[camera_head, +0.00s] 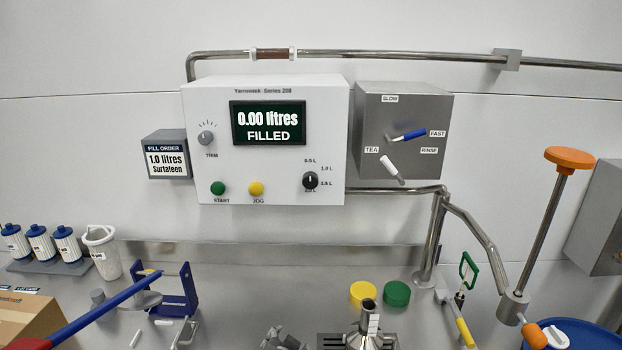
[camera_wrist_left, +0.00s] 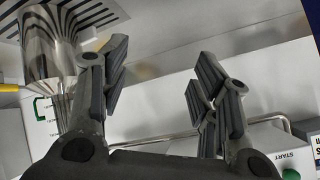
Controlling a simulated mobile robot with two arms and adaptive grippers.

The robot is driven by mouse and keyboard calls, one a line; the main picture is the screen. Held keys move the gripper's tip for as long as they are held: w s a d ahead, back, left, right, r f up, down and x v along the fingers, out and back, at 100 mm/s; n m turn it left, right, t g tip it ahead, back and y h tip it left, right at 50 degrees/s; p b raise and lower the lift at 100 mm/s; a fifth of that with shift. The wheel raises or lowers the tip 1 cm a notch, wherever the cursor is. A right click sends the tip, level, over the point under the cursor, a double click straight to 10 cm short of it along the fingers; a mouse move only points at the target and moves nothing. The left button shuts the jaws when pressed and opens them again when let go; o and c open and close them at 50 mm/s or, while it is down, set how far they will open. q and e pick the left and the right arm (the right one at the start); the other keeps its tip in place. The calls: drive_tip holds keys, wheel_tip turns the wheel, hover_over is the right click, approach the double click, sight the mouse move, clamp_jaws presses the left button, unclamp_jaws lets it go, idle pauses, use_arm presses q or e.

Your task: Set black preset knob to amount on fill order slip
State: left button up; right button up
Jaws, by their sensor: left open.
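The black preset knob (camera_head: 310,180) is at the lower right of the white filler panel (camera_head: 270,180). Its small white mark seems to point up, towards 0.5 L; labels up to 2.0 L surround it. The fill order slip (camera_head: 167,161) on a grey box left of the panel reads 1.0 litres Surtateen. The display (camera_head: 268,122) reads 0.00 litres FILLED. My left gripper (camera_head: 283,338) is low at the bottom edge, well below the knob and apart from it. In the left wrist view its fingers (camera_wrist_left: 163,62) are spread and empty. My right gripper is not in view.
A metal funnel (camera_head: 366,318) over a grate stands just right of my left gripper. A blue bracket (camera_head: 187,290), yellow cap (camera_head: 363,293) and green cap (camera_head: 397,293) are on the counter. A grey valve box (camera_head: 403,130) adjoins the panel's right. The space before the knob is clear.

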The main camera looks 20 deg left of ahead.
use_arm(q)
drive_tip(key=w+r+t+y, duration=0.1)
drive_tip(key=w+r+t, duration=0.1)
drive_tip(key=w+r, duration=0.5)
drive_tip(key=w+r+t+y, duration=0.15)
drive_tip(key=w+r, duration=0.25)
drive_tip(key=r, duration=0.7)
drive_tip(key=m+t, duration=0.1)
drive_tip(key=t, duration=0.3)
approach(311, 182)
drive_tip(key=p+x, duration=0.3)
drive_tip(key=x, duration=0.5)
drive_tip(key=shift+w+r, duration=0.1)
drive_tip(key=shift+w, duration=0.15)
drive_tip(key=shift+x, duration=1.2)
drive_tip(key=shift+a, duration=0.1)
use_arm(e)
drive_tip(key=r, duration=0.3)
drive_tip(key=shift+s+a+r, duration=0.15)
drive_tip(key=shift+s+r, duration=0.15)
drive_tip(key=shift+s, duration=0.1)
use_arm(q)
drive_tip(key=c, duration=1)
drive_tip(key=shift+c, duration=0.2)
